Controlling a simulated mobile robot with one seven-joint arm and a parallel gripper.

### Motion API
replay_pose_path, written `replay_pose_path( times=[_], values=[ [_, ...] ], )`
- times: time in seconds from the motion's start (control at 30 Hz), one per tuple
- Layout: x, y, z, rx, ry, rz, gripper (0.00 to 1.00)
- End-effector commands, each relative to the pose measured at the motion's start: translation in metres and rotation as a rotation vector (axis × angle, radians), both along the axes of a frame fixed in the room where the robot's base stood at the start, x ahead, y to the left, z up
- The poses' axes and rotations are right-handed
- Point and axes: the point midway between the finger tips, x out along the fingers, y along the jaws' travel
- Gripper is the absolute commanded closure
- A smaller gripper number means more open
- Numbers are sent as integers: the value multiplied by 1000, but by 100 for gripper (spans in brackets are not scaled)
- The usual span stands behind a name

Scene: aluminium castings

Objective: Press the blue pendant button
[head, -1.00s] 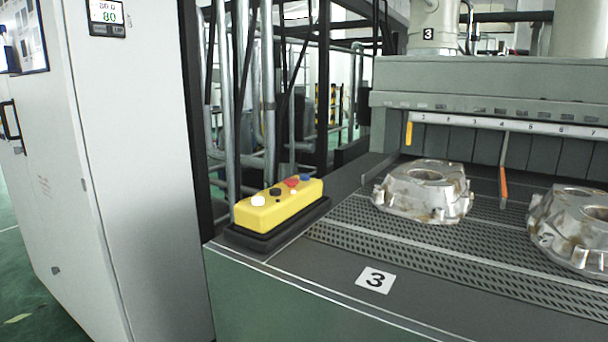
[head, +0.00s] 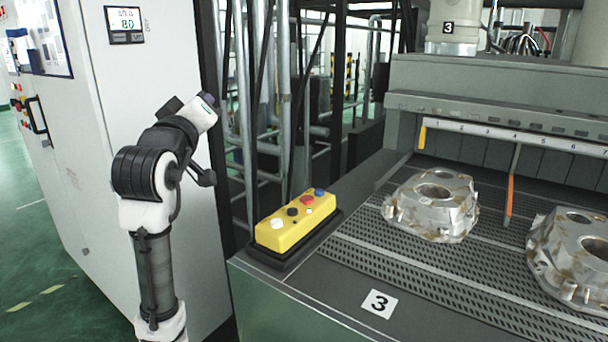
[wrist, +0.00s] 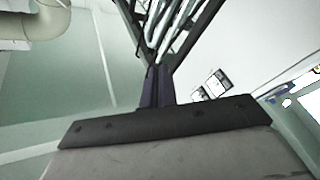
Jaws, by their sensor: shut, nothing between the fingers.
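A yellow pendant box (head: 284,233) lies in a black tray at the left front corner of the machine bed. On its top are a white button (head: 277,224), a black one (head: 292,212), a red one (head: 307,201) and, at the far end, the blue button (head: 319,191). My gripper (head: 208,99) is up to the left of the box, well apart from it and higher in the picture. In the wrist view its dark fingers (wrist: 157,75) are together and empty. The pendant box does not show in the wrist view.
A tall white cabinet (head: 95,170) stands behind my arm at left. Rough aluminium castings (head: 433,205) sit on the perforated bed right of the box. Dark posts and pipes (head: 285,110) stand behind the box. The space between my gripper and the box looks clear.

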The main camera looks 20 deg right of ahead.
Motion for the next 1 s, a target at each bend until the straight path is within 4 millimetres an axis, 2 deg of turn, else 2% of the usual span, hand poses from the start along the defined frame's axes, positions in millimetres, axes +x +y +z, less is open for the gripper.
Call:
replay_pose_path(
  times=[0.03, 0.1, 0.2, 0.3, 0.33, 0.4, 0.5, 1.0],
  values=[
    [7, -36, 7, 28, 92, -69, 100],
    [11, -82, -2, 73, 242, -152, 100],
    [8, -139, -19, 154, 460, -236, 100],
    [-4, -181, -36, 249, 667, -273, 100],
    [-8, -189, -41, 275, 720, -275, 100],
    [-16, -203, -51, 325, 817, -273, 100],
    [-24, -211, -60, 369, 896, -262, 100],
    [-26, -213, -69, 382, 924, -257, 100]
  ],
)
